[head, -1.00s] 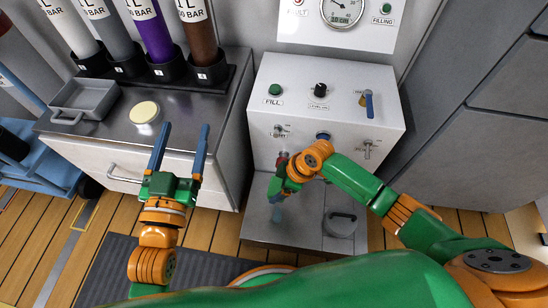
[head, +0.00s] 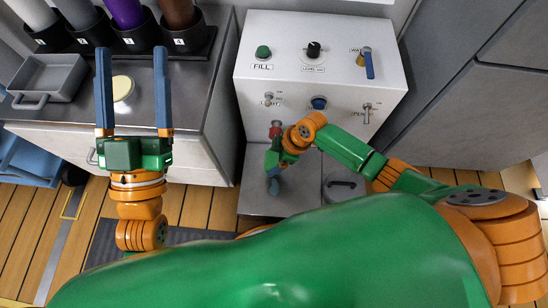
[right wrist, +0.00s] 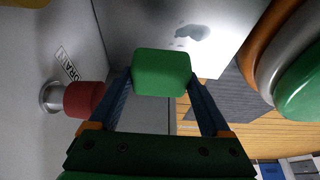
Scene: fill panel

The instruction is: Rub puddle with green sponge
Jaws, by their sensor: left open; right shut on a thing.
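The green sponge (right wrist: 161,72) is held between the fingertips of my right gripper (right wrist: 163,85) in the right wrist view. My right gripper also shows in the head view (head: 273,181), low in front of the white panel, where the sponge cannot be made out. The puddle (right wrist: 192,33) is a small dark wet patch on the grey metal surface (right wrist: 218,55), beyond the sponge in the right wrist view. A gap seems to lie between sponge and puddle. My left gripper (head: 132,55) is open and empty, with fingers pointing away over the left counter.
The white panel (head: 318,80) carries knobs and switches. A red knob (right wrist: 85,99) sticks out close beside my right gripper. A dark handled lid (head: 343,187) is right of it. A grey tray (head: 48,78) and a cream disc (head: 122,88) are on the counter.

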